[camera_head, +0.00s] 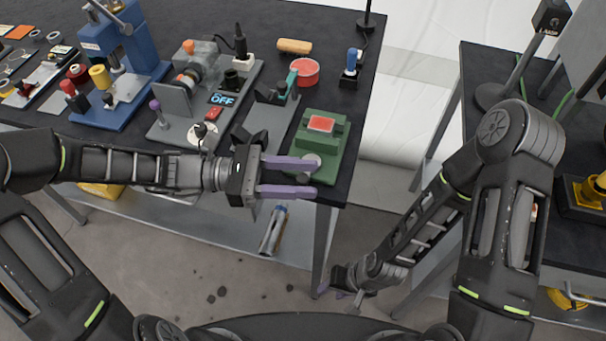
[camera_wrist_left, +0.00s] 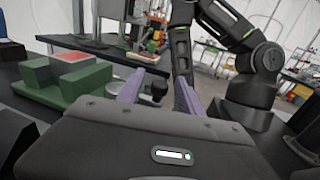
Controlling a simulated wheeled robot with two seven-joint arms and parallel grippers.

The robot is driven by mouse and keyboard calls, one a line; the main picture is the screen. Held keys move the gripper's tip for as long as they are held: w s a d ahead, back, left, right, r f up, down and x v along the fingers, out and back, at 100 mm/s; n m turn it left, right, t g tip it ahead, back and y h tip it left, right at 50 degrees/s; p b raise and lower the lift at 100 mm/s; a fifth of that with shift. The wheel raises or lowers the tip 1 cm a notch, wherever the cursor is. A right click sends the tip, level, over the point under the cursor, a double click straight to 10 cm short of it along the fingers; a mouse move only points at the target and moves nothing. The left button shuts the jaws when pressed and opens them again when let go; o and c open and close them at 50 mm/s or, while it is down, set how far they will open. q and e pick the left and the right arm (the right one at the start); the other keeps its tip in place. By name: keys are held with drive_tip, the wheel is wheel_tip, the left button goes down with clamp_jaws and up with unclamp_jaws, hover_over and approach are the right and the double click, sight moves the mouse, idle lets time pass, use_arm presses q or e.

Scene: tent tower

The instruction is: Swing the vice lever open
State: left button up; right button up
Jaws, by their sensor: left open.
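The green vice (camera_head: 329,145) stands at the table's front right corner, with a red block (camera_head: 320,124) on top; it also shows at the left of the left wrist view (camera_wrist_left: 85,85). A grey round part (camera_head: 313,159) shows at the vice's front, by my upper finger. My left gripper (camera_head: 314,177) is open just in front of the vice, its purple fingers apart. A dark knob (camera_wrist_left: 157,88), perhaps the lever's end, shows between its fingers in the left wrist view; I cannot tell whether they touch. My right gripper (camera_head: 336,290) hangs low beside the table; its jaws are unclear.
A red round container (camera_head: 305,72), a tan handle (camera_head: 294,46) and a blue-topped switch (camera_head: 351,62) are behind the vice. A device with an OFF sign (camera_head: 223,99) and a blue press (camera_head: 120,62) stand left. Another dark table is at right, across a floor gap.

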use_arm(q)
drive_tip(key=shift+d, duration=0.2)
drive_tip(key=shift+c, duration=0.2)
clamp_jaws()
idle(1.1)
